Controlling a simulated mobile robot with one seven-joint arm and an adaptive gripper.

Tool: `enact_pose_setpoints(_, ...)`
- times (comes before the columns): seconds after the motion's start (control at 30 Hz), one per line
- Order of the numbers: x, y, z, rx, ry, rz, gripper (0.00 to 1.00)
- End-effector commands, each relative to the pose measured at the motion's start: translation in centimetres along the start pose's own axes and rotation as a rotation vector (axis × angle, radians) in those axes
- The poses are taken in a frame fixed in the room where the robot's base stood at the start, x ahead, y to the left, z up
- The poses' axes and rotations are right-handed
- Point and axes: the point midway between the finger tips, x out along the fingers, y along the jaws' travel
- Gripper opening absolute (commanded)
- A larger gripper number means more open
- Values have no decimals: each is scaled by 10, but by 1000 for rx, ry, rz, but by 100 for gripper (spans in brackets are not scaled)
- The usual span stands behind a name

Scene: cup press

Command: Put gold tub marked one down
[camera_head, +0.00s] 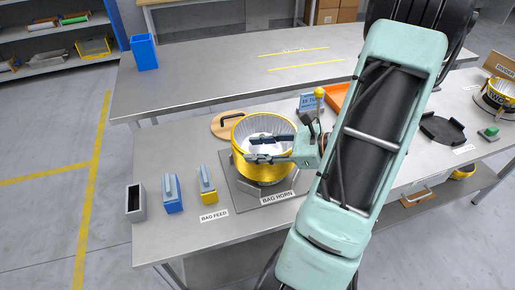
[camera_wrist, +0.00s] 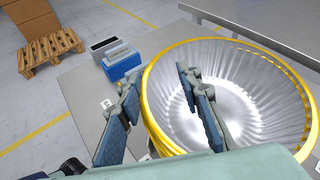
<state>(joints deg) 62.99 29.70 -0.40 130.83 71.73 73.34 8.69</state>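A gold tub (camera_head: 246,172) with a ribbed silver inside sits upright on the grey station labelled BAG HORN. No number mark shows on its visible side. It also fills the right of the wrist view (camera_wrist: 160,135). My gripper (camera_head: 258,149) is at the tub's top, its fingers reaching over the opening from the right. In the wrist view my gripper (camera_wrist: 160,115) has its fingers spread apart, one over the tub's inside and one outside the rim. The rim shows in the gap, and I see no clear grip on it. The BAG HORN plate (camera_head: 244,198) is partly hidden under the tub.
A second gold tub (camera_head: 492,101), marked TWO, stands far right near a black round holder (camera_head: 442,130). A wooden round board (camera_head: 222,125) lies behind the first tub. Blue (camera_head: 173,196) and yellow (camera_head: 208,192) blocks and a grey open box (camera_head: 136,203) stand left. The back table (camera_head: 210,80) is mostly clear.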

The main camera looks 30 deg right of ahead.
Motion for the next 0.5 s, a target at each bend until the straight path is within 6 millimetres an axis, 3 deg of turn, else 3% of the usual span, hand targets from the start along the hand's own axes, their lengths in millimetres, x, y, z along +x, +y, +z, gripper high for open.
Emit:
enact_pose_setpoints(0.17, -2, 0, 2, 1, 3, 0, 33)
enact_pose_setpoints(0.3, -7, -3, 15, 1, 2, -1, 33)
enact_pose_setpoints(0.5, -53, -3, 10, 0, 4, -5, 33)
